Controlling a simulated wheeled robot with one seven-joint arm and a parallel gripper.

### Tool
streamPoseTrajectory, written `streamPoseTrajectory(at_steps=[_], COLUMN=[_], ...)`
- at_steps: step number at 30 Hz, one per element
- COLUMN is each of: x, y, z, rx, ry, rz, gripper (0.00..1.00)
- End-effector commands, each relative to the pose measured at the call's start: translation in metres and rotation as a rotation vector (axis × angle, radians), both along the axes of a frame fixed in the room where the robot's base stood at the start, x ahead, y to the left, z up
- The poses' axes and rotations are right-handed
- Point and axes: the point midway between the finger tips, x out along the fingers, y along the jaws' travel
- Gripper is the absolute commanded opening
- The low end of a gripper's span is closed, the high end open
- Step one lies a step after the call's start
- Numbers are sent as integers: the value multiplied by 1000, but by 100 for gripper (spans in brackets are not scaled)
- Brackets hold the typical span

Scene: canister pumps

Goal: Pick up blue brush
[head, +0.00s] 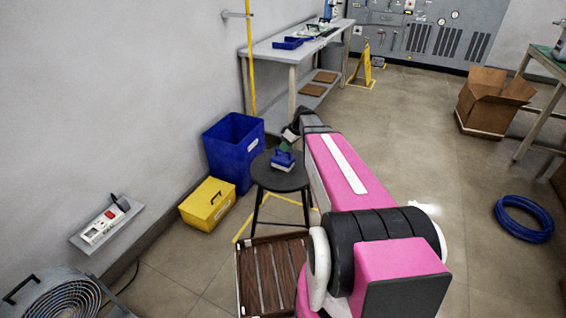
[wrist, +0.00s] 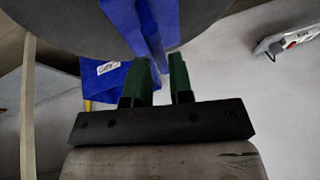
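The blue brush (head: 283,161) lies on the round dark stool (head: 279,182) in the head view. It also shows in the wrist view (wrist: 145,30) at the top, on the dark stool seat (wrist: 70,22). My gripper (wrist: 164,64) has two green fingers standing apart, with a gap between them. The fingertips are close to the near end of the brush, which lines up with the gap. I cannot tell whether they touch it. In the head view my gripper (head: 286,147) is just above and behind the brush, partly hidden by my arm.
A blue bin (head: 233,150) and a yellow box (head: 208,204) stand left of the stool by the wall. A wooden slatted crate (head: 262,275) is in front of it. A workbench (head: 290,48) stands behind. Open floor lies to the right, with a coiled blue hose (head: 524,219).

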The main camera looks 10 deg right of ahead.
Motion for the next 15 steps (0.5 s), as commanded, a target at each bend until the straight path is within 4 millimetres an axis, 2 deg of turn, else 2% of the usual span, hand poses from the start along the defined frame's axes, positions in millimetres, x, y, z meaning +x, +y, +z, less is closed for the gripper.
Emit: streamPoseTrajectory(at_steps=[6, 14, 15], x=[4, 4, 4], y=[11, 13, 13], z=[-29, -33, -33], rx=[0, 0, 0], ry=[2, -1, -1], rz=[0, -1, -1], gripper=[21, 21, 17])
